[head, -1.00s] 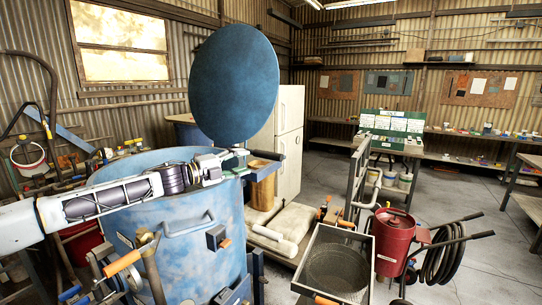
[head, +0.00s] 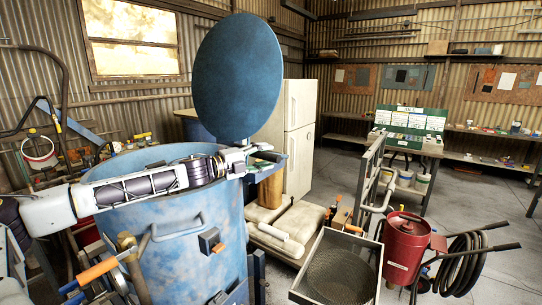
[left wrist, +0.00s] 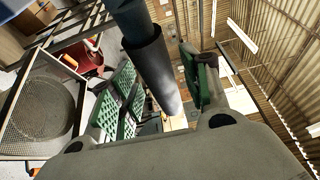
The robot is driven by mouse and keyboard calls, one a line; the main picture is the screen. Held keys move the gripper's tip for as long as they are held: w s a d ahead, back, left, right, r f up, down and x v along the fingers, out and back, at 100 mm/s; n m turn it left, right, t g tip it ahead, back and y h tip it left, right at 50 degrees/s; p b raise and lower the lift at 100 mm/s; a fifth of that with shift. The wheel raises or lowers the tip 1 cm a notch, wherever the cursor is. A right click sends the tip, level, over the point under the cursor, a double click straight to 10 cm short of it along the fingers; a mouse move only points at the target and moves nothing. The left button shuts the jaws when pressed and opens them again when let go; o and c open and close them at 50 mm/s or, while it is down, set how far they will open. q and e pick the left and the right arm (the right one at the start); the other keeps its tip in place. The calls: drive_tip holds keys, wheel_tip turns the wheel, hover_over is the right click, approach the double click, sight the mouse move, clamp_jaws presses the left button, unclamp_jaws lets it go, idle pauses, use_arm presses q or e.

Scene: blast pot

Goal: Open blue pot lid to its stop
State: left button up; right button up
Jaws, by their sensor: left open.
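The blue pot (head: 185,235) stands at the left of the head view with its mouth uncovered. Its round blue lid (head: 238,80) stands nearly upright above the pot's far right rim. My left arm reaches across the pot mouth. My left gripper (head: 264,160) is at the pot's right side, just below the lid's lower edge. In the left wrist view the green-padded fingers (left wrist: 165,90) are spread apart. A dark bar with a grey end (left wrist: 150,60) runs between them in that picture; I cannot tell whether they touch it. My right gripper is not in view.
A mesh-bottomed tray (head: 340,270) and a red canister with hoses (head: 402,250) stand right of the pot. A metal rail (head: 368,180) rises behind the tray. A white cabinet (head: 300,130) stands behind the lid. Open floor lies at the right.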

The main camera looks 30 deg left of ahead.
use_arm(q)
drive_tip(key=shift+w+d, duration=0.2)
drive_tip(key=shift+w, duration=0.1)
drive_tip(key=shift+s, duration=0.1)
drive_tip(key=shift+r, duration=0.1)
drive_tip(key=shift+c, duration=0.4)
clamp_jaws()
